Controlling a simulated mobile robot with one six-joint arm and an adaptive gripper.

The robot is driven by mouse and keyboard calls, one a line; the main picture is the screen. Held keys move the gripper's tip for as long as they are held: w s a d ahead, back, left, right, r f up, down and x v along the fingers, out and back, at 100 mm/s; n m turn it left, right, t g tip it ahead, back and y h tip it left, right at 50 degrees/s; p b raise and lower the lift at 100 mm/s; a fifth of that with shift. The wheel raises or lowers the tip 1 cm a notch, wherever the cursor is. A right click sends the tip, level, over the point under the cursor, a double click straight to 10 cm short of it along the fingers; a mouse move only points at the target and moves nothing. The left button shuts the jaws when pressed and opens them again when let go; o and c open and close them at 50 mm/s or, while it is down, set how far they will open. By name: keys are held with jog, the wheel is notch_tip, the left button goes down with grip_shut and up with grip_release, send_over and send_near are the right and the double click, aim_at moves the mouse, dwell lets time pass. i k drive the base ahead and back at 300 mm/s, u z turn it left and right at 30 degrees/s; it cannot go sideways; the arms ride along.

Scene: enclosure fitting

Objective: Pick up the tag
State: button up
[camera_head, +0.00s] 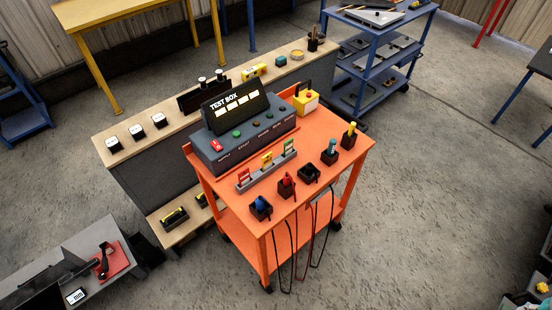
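The rack is in front of the dark test box (240,125). The tags look upright and apart from each other. Any writing on them is too small to read. My gripper is not in view, so its state and place do not show.
Black holders along the cart's (325,179) front edge carry a blue plug (261,203), a red plug (286,182), a teal one (332,147) and a yellow one (351,131); one holder (308,173) looks empty. Cables hang below. A yellow box (305,101) stands behind. Floor right is open.

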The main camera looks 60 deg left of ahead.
aim_at(288, 146)
jog(key=u, duration=0.15)
jog(key=i, duration=0.1)
jog(key=u, duration=2.25)
